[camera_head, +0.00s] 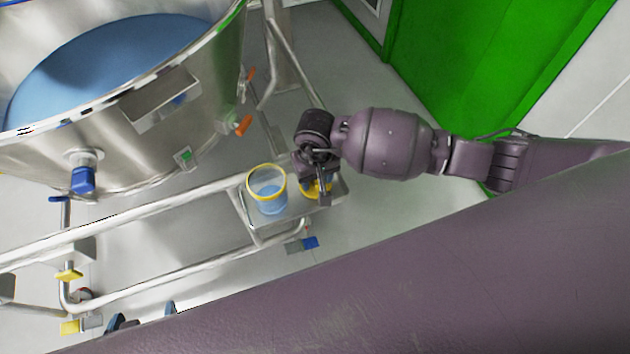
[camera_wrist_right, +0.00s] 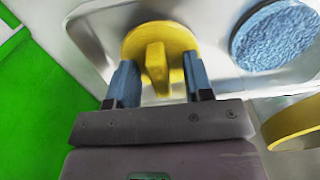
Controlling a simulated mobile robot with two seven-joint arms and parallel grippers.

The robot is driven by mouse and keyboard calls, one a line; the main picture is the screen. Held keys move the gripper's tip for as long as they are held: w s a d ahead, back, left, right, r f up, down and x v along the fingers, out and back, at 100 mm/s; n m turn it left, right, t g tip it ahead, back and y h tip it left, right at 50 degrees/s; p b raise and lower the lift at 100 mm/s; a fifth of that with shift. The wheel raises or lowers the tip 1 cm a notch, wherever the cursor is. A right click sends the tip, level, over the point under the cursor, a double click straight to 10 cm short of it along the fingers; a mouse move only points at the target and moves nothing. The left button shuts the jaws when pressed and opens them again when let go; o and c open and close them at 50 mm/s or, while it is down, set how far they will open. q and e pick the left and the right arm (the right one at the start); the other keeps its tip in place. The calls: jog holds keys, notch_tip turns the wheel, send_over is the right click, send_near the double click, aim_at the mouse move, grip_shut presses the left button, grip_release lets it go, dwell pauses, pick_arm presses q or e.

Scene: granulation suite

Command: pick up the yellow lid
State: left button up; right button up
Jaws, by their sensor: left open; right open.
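The yellow lid (camera_wrist_right: 184,40) is a round disc with a raised bar handle, lying on a metal tray. In the head view, the lid (camera_head: 313,192) shows only in part, beneath my right gripper (camera_head: 323,193). In the right wrist view, my right gripper (camera_wrist_right: 160,84) is open, its two blue fingers on either side of the lid's handle. I cannot tell whether they touch it. My left gripper (camera_head: 142,315) shows only as fingertips at the lower left edge, apart and far from the lid.
A clear yellow-rimmed container (camera_head: 267,187) with blue granules stands beside the lid on the metal tray (camera_head: 247,222). A large steel vessel (camera_head: 150,150) of blue material and metal rails fill the left. A green panel (camera_head: 470,70) stands behind my right arm.

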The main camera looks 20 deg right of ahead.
jog(key=shift+f, duration=0.1)
pick_arm(q)
jog(key=shift+s+f, duration=0.1)
jog(key=shift+s, duration=0.2)
pick_arm(e)
grip_shut()
